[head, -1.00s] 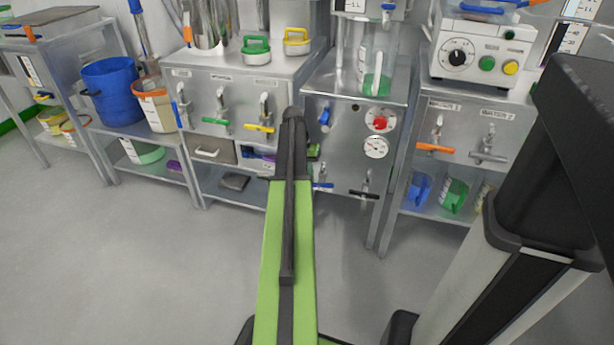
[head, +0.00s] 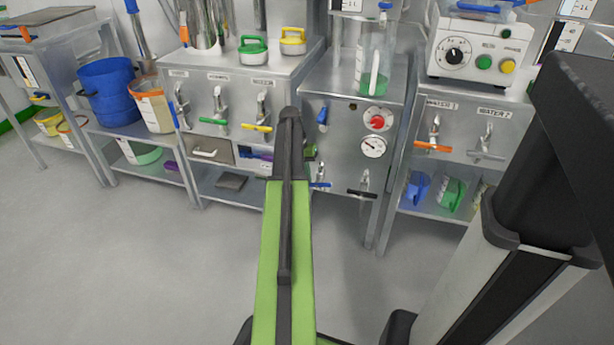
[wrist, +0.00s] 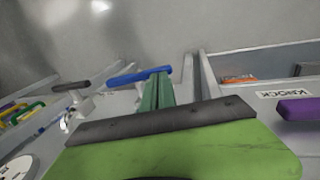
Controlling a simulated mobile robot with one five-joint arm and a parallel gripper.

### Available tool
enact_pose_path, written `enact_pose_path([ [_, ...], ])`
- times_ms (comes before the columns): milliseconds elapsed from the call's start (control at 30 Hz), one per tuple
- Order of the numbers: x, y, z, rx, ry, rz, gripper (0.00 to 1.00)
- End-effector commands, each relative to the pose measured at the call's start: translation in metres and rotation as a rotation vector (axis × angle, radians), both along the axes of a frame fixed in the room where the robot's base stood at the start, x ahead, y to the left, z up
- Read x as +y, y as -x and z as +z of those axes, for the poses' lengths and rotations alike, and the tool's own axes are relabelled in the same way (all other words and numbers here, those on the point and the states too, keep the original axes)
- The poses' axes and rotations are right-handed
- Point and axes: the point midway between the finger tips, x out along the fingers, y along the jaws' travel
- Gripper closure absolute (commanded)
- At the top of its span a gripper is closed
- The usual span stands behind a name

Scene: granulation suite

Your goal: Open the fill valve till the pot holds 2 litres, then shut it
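The cabinet front carries a blue lever (head: 322,116), a blue-handled valve (head: 320,185) and a black-handled valve (head: 362,193). No readable label shows which is the fill valve. In the wrist view, the blue handle (wrist: 135,77) lies across, just beyond the dark green fingers of my gripper (wrist: 159,80); contact cannot be told. The fingers look close together, but any gap is unclear. My arm hides most of the gripper in the head view.
The middle cabinet also has a red button (head: 377,120) and a round gauge (head: 373,147). Left is a cabinet with several taps, including a yellow-handled one (head: 257,128). Right is a water cabinet with an orange-handled tap (head: 433,147). The floor (head: 130,260) in front is clear.

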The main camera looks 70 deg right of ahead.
Motion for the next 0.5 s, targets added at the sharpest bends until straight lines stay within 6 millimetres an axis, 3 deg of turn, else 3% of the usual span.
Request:
enact_pose_path([
  [500, 0.001, -0.007, -0.014, -0.001, 0.000, 0.001, 1.00],
])
